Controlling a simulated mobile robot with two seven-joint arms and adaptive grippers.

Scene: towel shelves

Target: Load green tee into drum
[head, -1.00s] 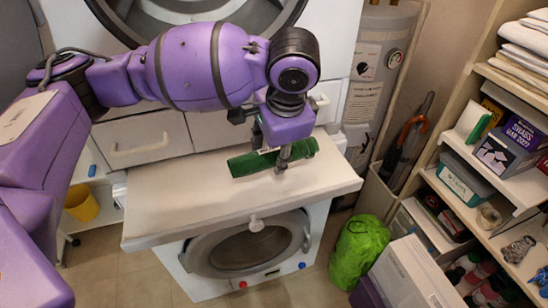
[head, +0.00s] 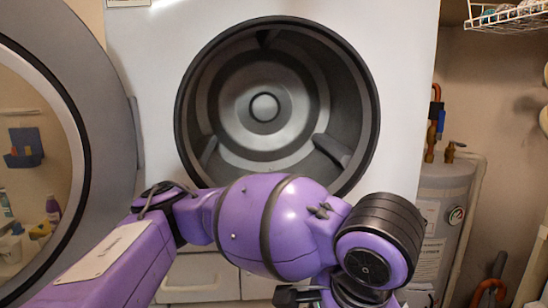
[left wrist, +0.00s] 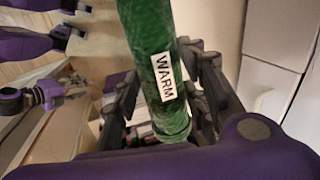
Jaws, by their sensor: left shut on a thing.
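The green tee is a rolled green cloth (left wrist: 150,45) with a white "WARM" label, seen in the left wrist view. My left gripper (left wrist: 172,98) is shut on it, with dark fingers on both sides of the roll. In the head view the fingertips and the roll are below the picture's edge; only my left arm and wrist show. The drum (head: 225,95) is the grey, empty-looking opening of the upper machine, above and behind my left arm. Purple parts with grey ends show at the left of the wrist view; I cannot tell whether they include my right gripper.
The round door (head: 110,130) of the upper machine stands open at the left. White drawers (head: 200,280) lie below the drum. A grey tank (head: 443,190) with pipes stands at the right, under a wire shelf (head: 510,14).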

